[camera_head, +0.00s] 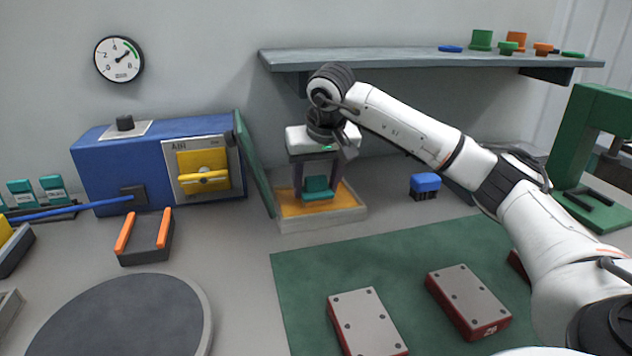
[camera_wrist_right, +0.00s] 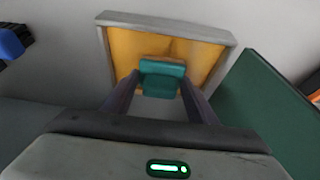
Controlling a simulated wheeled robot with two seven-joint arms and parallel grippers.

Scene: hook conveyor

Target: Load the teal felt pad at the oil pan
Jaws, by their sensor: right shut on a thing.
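The teal felt pad (camera_head: 317,188) is between the fingers of my right gripper (camera_head: 318,190), which is shut on it. In the right wrist view the teal pad (camera_wrist_right: 162,80) shows between the two dark fingers of the right gripper (camera_wrist_right: 160,85). The oil pan (camera_head: 322,221) is a shallow grey tray with an amber inside, directly below the gripper. Its pale rim also shows in the right wrist view (camera_wrist_right: 165,22). I cannot tell whether the pad touches the oil. My left gripper is not in view.
A blue machine (camera_head: 150,150) with a yellow handle stands left of the pan, with an upright green panel (camera_head: 253,165) close beside the pan. A blue-topped brush (camera_head: 425,184) lies to the right. A green mat (camera_head: 300,275) with metal-topped blocks is in front. A shelf (camera_head: 400,59) hangs behind.

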